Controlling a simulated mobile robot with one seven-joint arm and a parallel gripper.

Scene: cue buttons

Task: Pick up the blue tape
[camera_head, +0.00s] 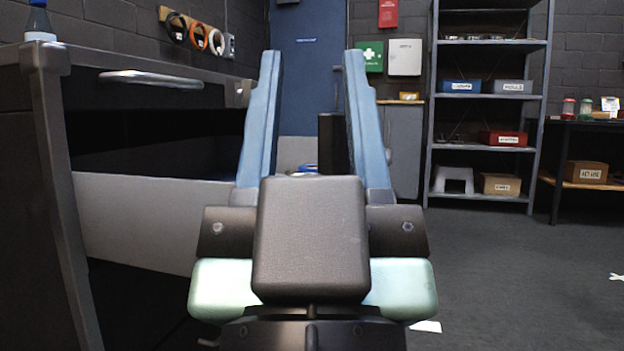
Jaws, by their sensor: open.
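My gripper (312,60) is in the middle of the view, pointing away from the camera. Its two long blue fingers stand wide apart with nothing held between them. Low between the fingers, beyond the dark gripper body, a small blue and white thing (308,168) shows in part. It may be the blue tape, but most of it is hidden and I cannot tell. No other clear blue tape is in view.
A dark cabinet or bench (150,78) with an open front stands close on the left, a bottle (39,22) on top. Ring-shaped rolls (197,36) hang on the wall behind. A shelf rack (487,94) and side table (585,122) stand right. The right floor is mostly clear.

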